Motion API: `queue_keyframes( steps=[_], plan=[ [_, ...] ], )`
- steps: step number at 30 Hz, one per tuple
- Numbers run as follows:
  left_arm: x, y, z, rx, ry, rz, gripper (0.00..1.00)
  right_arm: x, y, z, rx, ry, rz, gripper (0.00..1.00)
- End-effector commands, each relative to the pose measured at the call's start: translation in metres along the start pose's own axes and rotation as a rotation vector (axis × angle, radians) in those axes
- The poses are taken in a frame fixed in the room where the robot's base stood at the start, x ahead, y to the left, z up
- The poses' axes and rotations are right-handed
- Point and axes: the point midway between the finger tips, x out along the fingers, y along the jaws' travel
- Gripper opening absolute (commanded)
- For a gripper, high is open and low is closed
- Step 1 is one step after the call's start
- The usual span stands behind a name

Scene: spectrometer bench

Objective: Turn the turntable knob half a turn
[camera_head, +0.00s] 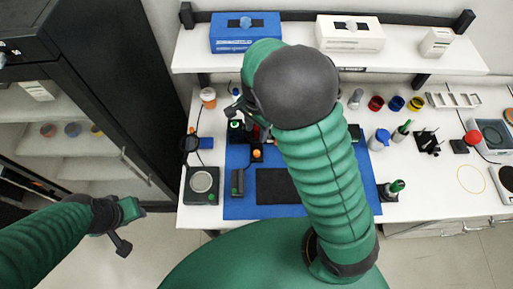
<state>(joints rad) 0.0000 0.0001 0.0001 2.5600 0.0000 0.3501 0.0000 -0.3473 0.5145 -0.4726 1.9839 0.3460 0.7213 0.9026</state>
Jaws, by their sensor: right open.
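A blue mat (235,208) lies on the white bench with small black optical parts on it. At its upper left are a black block with a green top (236,125) and a black part with an orange knob (256,153); I cannot tell which of these is the turntable knob. My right arm reaches up over the mat and hides its middle and upper part. My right gripper (240,106) is open, partly hidden by its own wrist, just above the green-topped block, with no clear contact. My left gripper (121,226) hangs off the bench at lower left; its jaws are unclear.
A black device with a round plate (202,183) stands left of the mat. A shelf (290,61) with a blue box (245,32) and a white box (349,34) runs behind. Several bottles and cups stand to the right. A black cabinet (110,110) stands at left.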

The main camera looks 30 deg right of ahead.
Motion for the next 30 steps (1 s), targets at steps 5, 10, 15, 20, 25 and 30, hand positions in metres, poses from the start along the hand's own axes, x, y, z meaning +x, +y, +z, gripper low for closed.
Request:
queue_keyframes(
  steps=[5,10,15,20,25,30],
  plan=[
    [-0.004,0.000,-0.001,0.000,0.000,0.000,0.36,0.048,0.002,-0.001,0.001,-0.002,0.007,0.45],
    [-0.007,0.000,-0.002,0.000,0.000,0.000,0.36,0.092,0.002,-0.001,0.000,-0.001,0.005,0.45],
    [-0.010,0.000,-0.002,0.000,0.000,0.000,0.36,0.125,0.001,0.000,-0.002,-0.001,0.002,0.45],
    [-0.011,0.000,-0.003,0.000,0.000,0.000,0.36,0.138,0.001,0.000,-0.002,0.000,0.000,0.45],
    [-0.010,0.000,-0.003,0.000,0.000,0.000,0.36,0.139,0.001,0.000,-0.003,0.000,-0.001,0.45],
    [-0.010,0.000,-0.002,0.000,0.000,0.000,0.36,0.139,0.001,0.000,-0.003,0.000,-0.001,0.32]
  ],
)
